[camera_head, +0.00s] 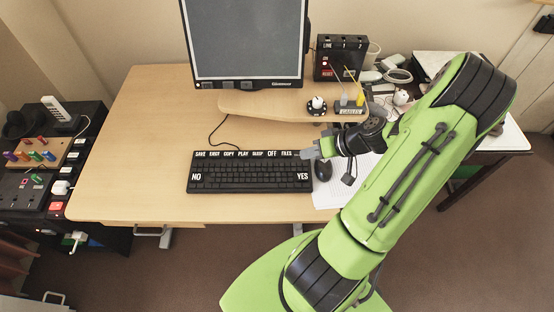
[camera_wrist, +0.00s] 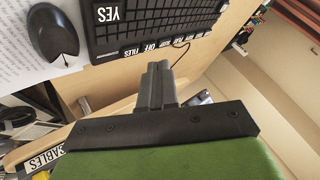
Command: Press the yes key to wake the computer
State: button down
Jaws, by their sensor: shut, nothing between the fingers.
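The black keyboard (camera_head: 250,172) lies on the desk, its YES key (camera_head: 303,177) at the front right corner and its NO key (camera_head: 196,177) at the front left. The YES key also shows upside down at the top of the wrist view (camera_wrist: 108,14). My gripper (camera_head: 309,153) is shut and empty near the keyboard's back right corner, farther back than the YES key. In the wrist view its closed fingers (camera_wrist: 158,78) point towards the keyboard's labelled back edge; I cannot tell their height above it. The computer monitor (camera_head: 245,40) has a dark grey screen.
A black mouse (camera_head: 323,171) and paper sheets (camera_head: 340,187) lie right of the keyboard. Behind my gripper is a raised wooden shelf (camera_head: 270,105) with small items and a black box (camera_head: 340,58). The desk's left side (camera_head: 135,150) is clear.

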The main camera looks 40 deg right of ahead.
aim_at(306, 177)
notch_tip(306, 177, down, 9)
jog(key=b, duration=0.7)
jog(key=shift+d, duration=0.15)
dwell(1.9)
jog(key=shift+w+f+b, duration=0.1)
jog(key=shift+f+b, duration=0.3)
jog(key=shift+f+b, duration=0.45)
dwell(0.5)
jog(key=shift+r+p, duration=0.7)
jog(key=shift+r, duration=0.2)
jog(key=shift+r, duration=0.1)
